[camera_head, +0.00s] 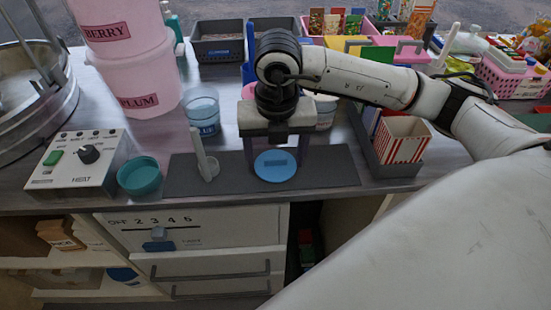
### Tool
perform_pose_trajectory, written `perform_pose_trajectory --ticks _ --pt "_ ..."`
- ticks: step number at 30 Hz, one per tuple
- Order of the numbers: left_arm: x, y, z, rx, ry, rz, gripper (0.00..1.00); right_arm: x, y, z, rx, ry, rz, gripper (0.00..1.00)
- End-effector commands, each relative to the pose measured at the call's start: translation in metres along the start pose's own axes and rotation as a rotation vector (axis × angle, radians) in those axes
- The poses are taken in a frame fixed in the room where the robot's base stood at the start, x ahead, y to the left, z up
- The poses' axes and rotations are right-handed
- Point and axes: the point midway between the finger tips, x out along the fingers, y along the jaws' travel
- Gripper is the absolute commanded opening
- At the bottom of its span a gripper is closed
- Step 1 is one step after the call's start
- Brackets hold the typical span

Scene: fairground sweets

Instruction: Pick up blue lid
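The round blue lid (276,172) lies flat on the dark grey mat (335,168) near the counter's front edge. A darker label shows across its middle. My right gripper (276,158) points down over the lid. Its two fingers are spread wide, one on each side of the lid, with small gaps showing. I cannot tell exactly how high the fingertips are above the mat. My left gripper is not in view.
A white upright holder (205,158) stands on the mat left of the lid. A blue-labelled tub (202,108) and a teal bowl (139,176) are farther left. A pale tub (325,112) stands behind the gripper. A striped popcorn box (402,140) sits right in a grey tray.

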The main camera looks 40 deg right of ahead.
Motion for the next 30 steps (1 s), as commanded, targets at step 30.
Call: perform_pose_trajectory --ticks 30 --pt "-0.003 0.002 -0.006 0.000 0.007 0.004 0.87 -0.099 0.000 0.012 0.001 -0.001 0.000 0.48"
